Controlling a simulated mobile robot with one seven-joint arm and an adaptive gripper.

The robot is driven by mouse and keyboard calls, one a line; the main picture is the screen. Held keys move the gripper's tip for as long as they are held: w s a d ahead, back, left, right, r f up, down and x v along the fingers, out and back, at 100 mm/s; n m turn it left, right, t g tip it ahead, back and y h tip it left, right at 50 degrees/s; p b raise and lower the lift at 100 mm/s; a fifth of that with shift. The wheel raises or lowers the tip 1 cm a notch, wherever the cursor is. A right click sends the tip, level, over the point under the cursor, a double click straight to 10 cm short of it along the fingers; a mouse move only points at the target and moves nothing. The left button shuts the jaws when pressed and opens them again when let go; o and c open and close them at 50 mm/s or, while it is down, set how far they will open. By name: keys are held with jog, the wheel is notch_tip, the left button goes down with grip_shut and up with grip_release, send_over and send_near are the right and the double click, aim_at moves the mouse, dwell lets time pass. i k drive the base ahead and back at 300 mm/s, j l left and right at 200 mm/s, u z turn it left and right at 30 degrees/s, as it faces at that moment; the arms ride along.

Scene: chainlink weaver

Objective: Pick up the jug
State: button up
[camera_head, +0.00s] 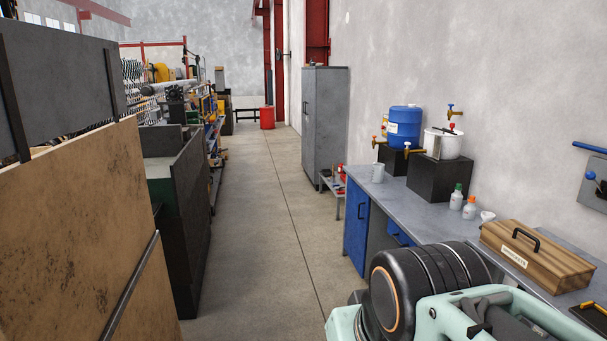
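A small pale grey vessel with a handle (378,173), which looks like the jug, stands upright on the grey workbench (415,195), left of the dark stands. A larger blue container (405,128) with a brass tap sits on a black stand behind it. A white pot (443,144) with a tap sits on a nearer black block (440,177). My arm's pale green and black links fill the lower right, well short of the vessel. I cannot make out my gripper's fingers.
Two small bottles (462,202), a white cup (487,216) and a wooden toolbox (537,255) stand on the bench's nearer part. A grey cabinet (324,120) stands beyond it. The aisle floor (255,210) is clear; brown panels (80,225) line its left.

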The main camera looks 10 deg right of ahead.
aim_at(377, 168)
jog(key=z, duration=0.35)
jog(key=i, duration=1.15)
jog(key=i+l, duration=0.1)
jog(key=i, duration=1.05)
jog(key=i+j, duration=0.1)
jog(key=i, duration=0.45)
jog(key=i+j, duration=0.1)
jog(key=i, duration=0.5)
jog(key=i+l+z, duration=0.1)
jog(key=i+z, duration=1.05)
jog(key=z, duration=0.25)
jog(key=i+j+z, duration=0.1)
jog(key=z, duration=0.35)
jog(key=k+l, duration=0.1)
jog(key=k, duration=0.4)
